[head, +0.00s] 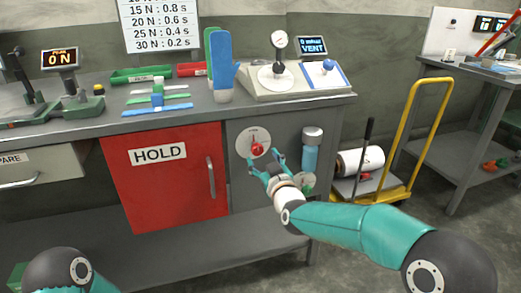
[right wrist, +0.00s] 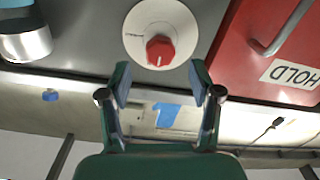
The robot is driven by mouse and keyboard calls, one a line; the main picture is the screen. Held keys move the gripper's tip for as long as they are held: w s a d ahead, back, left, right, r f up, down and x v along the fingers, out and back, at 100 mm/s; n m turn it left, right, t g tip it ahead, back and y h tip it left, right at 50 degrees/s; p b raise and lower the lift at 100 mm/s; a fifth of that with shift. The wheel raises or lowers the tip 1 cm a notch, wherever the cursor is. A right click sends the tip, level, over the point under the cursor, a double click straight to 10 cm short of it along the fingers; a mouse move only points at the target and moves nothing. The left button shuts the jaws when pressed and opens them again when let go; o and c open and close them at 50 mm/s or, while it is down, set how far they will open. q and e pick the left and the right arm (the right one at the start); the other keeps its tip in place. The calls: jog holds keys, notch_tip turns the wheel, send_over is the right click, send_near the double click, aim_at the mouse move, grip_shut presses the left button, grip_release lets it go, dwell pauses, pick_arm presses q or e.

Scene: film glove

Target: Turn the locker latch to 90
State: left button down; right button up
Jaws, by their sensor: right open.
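The latch is a red faceted knob (head: 257,147) on a round white dial (head: 246,142), set in the grey cabinet front right of the red locker door (head: 165,185) marked HOLD. In the right wrist view the knob (right wrist: 160,50) shows a short white line on its face, pointing down in that picture. My right gripper (head: 265,165) is just in front of and below the knob in the head view. Its fingers (right wrist: 158,80) are spread, with nothing between them, and look apart from the knob. Only part of my left arm shows at bottom left; its gripper is out of view.
A blue and silver cylinder (head: 312,150) is mounted right of the dial, close to my right gripper. The door handle (head: 211,177) sticks out left of it. A yellow cart (head: 405,140) stands to the right. Gloves (head: 222,65) and instruments stand on the bench above.

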aim_at(258, 151)
jog(key=shift+x, duration=3.3)
